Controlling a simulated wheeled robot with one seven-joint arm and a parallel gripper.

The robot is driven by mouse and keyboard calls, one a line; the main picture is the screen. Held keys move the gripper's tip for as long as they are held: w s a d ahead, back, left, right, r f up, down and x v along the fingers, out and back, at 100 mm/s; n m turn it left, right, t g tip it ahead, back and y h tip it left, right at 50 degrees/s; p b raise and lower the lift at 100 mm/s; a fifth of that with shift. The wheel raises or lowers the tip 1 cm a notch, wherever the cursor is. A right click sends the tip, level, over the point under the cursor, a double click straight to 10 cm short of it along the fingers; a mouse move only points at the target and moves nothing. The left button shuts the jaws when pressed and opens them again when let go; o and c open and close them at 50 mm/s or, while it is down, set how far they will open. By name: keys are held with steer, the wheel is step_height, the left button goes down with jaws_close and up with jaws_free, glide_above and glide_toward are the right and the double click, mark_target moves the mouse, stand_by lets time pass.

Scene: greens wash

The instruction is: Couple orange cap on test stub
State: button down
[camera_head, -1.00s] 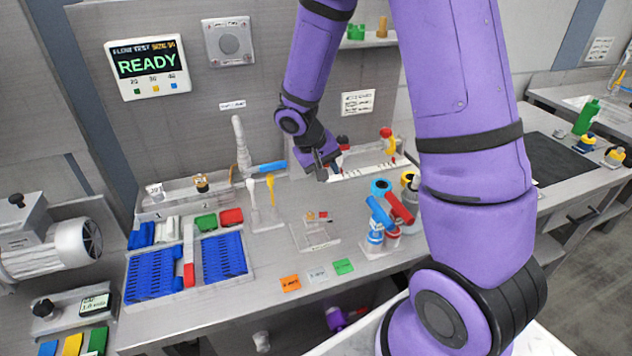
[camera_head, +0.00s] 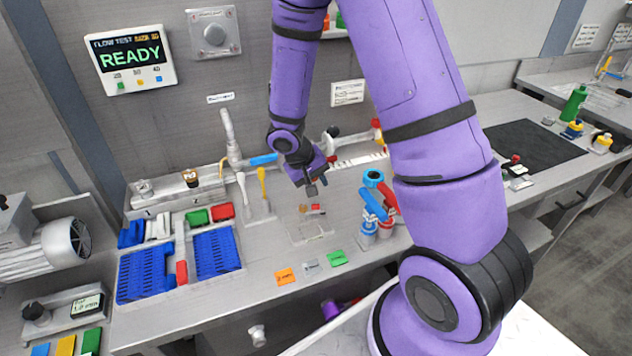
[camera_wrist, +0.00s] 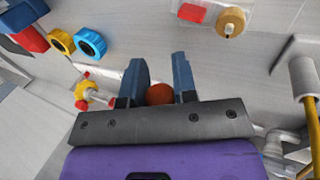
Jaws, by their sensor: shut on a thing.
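My gripper (camera_head: 317,188) is above the back of the bench, left of the blue and red handled valves. In the wrist view, my gripper (camera_wrist: 159,88) has its two blue-grey fingers around a round orange piece, the orange cap (camera_wrist: 159,94); most of it is hidden between them. The cap cannot be made out in the head view. A clear rail at the back left carries a pale stub (camera_head: 143,187) and a brown-topped stub (camera_head: 190,178). I cannot tell which fitting is the test stub. My gripper is well right of that rail.
Blue racks (camera_head: 147,274) fill the bench's left. Upright white and yellow tools (camera_head: 262,184) stand left of my gripper. A small clear tray (camera_head: 312,232) lies below it. Valves with blue and red handles (camera_head: 374,205) stand right. The wall display (camera_head: 131,55) reads READY.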

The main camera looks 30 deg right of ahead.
stand_by(0.3)
steer(key=shift+w+d+r, duration=0.1)
steer(key=shift+w+d, duration=0.1)
steer(key=shift+w, duration=0.7)
steer(key=shift+w+d+f, duration=0.1)
steer(key=shift+w+d, duration=0.05)
steer(key=shift+w, duration=0.8)
steer(key=shift+w+d+r, duration=0.1)
steer(key=shift+w+d, duration=0.1)
steer(key=shift+w, duration=0.7)
steer(key=shift+w+d, duration=0.2)
steer(key=shift+w, duration=0.9)
steer(key=shift+w+d, duration=0.2)
steer(key=shift+w, duration=0.9)
steer(key=c, duration=0.8)
jaws_free()
